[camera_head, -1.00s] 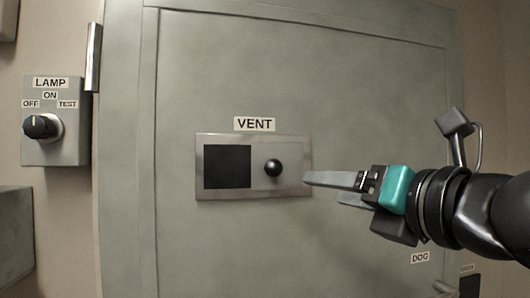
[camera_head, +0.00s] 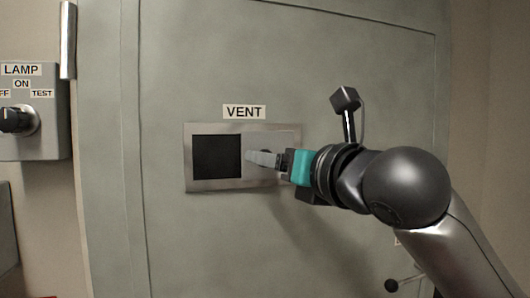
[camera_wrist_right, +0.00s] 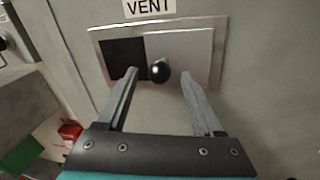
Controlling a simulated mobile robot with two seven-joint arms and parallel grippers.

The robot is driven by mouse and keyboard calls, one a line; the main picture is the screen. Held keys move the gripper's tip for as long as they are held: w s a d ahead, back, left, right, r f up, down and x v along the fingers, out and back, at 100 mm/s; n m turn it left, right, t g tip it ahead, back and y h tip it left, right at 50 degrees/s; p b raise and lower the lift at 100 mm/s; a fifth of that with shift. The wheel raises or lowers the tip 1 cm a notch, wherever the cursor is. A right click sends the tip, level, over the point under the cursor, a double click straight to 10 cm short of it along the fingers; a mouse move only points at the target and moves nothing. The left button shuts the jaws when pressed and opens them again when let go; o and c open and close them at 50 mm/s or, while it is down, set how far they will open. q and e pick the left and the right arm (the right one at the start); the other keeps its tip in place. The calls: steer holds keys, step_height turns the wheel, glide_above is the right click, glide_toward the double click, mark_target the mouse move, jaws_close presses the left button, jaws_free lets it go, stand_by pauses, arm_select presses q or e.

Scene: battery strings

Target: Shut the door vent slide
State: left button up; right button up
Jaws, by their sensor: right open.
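The vent slide is a flat metal plate (camera_wrist_right: 197,52) with a round black knob (camera_wrist_right: 159,71), set in a metal frame (camera_head: 214,187) on the grey door. A dark opening (camera_head: 217,156) shows to the left of the plate. My right gripper (camera_head: 250,158) is in front of the vent and hides the knob in the head view. In the right wrist view the right gripper (camera_wrist_right: 158,72) is open, with the knob showing between its fingertips. I cannot tell whether a finger touches the knob. My left gripper is not in view.
A VENT label (camera_head: 244,111) sits above the frame. A lamp switch box (camera_head: 38,100) with a black knob is on the wall at the left. A small black-knobbed lever (camera_head: 391,286) is low on the right. The door face around the vent is clear.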

steer(key=shift+p+x, duration=0.3)
steer(key=shift+x, duration=1.45)
steer(key=shift+s, duration=0.1)
jaws_close()
